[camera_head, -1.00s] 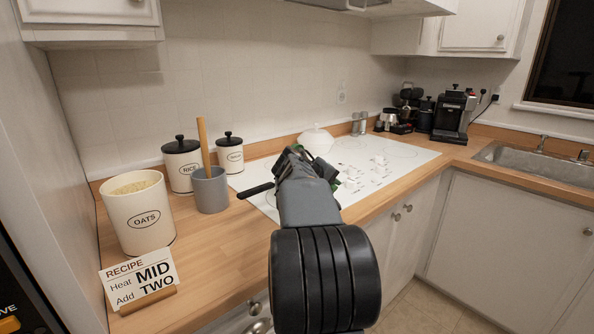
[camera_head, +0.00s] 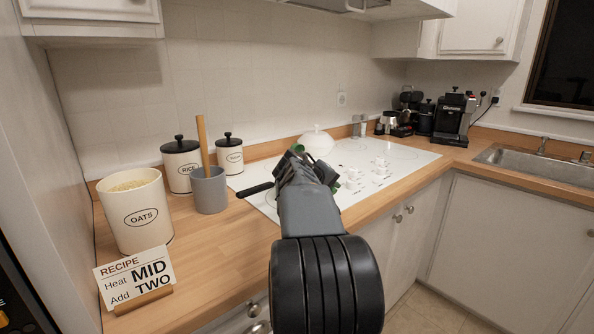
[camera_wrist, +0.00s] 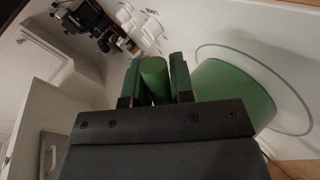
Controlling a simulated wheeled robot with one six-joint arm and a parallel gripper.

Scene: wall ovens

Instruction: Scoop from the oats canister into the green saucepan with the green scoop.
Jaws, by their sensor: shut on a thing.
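The cream oats canister (camera_head: 136,226), open and full to near its rim, stands on the counter at the left. My gripper (camera_head: 303,158) is over the white cooktop, well to the right of the canister. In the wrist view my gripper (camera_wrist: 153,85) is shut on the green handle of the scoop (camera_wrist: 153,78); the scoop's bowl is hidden. A bit of green shows at the gripper tip in the head view. The green saucepan (camera_wrist: 232,92) sits on a burner ring, to the right of the fingers in the wrist view.
A grey crock (camera_head: 209,190) with a wooden utensil stands beside the lidded rice canister (camera_head: 180,172) and another lidded canister (camera_head: 230,157). A recipe card (camera_head: 137,277) reads "Heat MID, Add TWO". A white lidded pot (camera_head: 317,143) is at the back of the cooktop (camera_head: 365,185).

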